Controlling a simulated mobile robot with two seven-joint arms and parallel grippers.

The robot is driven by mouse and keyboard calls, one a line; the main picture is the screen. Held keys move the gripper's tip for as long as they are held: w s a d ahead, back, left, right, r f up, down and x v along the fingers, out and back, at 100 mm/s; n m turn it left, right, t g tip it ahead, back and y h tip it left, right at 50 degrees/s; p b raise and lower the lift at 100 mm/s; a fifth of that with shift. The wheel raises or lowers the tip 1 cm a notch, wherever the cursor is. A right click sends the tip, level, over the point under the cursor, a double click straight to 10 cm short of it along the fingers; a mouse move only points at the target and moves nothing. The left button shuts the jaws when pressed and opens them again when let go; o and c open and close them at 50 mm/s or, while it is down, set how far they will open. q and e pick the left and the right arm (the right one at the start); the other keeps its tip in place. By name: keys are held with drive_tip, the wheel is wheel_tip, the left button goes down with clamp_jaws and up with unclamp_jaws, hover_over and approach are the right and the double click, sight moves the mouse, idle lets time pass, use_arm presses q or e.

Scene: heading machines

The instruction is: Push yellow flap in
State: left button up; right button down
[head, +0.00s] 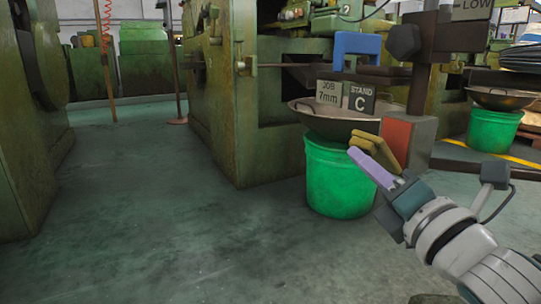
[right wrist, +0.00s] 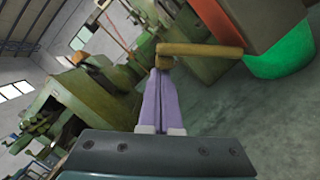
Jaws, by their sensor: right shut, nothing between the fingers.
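The yellow flap (head: 374,150) is a mustard-coloured bar beside the orange-red panel of a grey post, and it sticks out at an angle. In the right wrist view the yellow flap (right wrist: 210,49) runs across, just beyond my fingertips, its right end meeting the orange panel. My right gripper (head: 355,154) has purple fingers pressed together, empty. Its tips are at the flap's near end; the right wrist view also shows the shut fingers (right wrist: 160,72) there. I cannot tell for sure whether they touch. My left gripper is not in view.
The orange-red panel (head: 396,138) is on the grey post. Green machines (head: 225,100) stand behind. The floor (head: 130,200) at left is clear.

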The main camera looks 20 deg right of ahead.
sight(384, 141)
drive_tip(key=shift+r, duration=0.15)
drive_tip(key=shift+d+r+m+p, duration=0.15)
drive_tip(key=shift+r+m+p, duration=0.4)
drive_tip(key=shift+p, duration=0.4)
drive_tip(key=d+r+m+p, duration=0.1)
drive_tip(key=p, duration=0.1)
drive_tip(key=r+m+g+p, duration=0.1)
drive_tip(key=m+p, duration=0.1)
drive_tip(key=p, duration=0.1)
drive_tip(key=d+r+m+p, duration=0.1)
drive_tip(key=m+p, duration=0.1)
drive_tip(key=p, duration=0.1)
drive_tip(key=shift+w+d+r+m+h, duration=0.1)
drive_tip(key=shift+d+m+h, duration=0.2)
drive_tip(key=shift+h, duration=0.1)
drive_tip(key=shift+d+r+m+g+p, duration=0.15)
drive_tip(key=shift+d+m+g+p, duration=0.15)
drive_tip(key=shift+d+m+p, duration=0.2)
drive_tip(key=shift+w+d+r+p, duration=0.1)
drive_tip(key=shift+d+r+p, duration=0.05)
drive_tip(key=shift+d+p, duration=0.2)
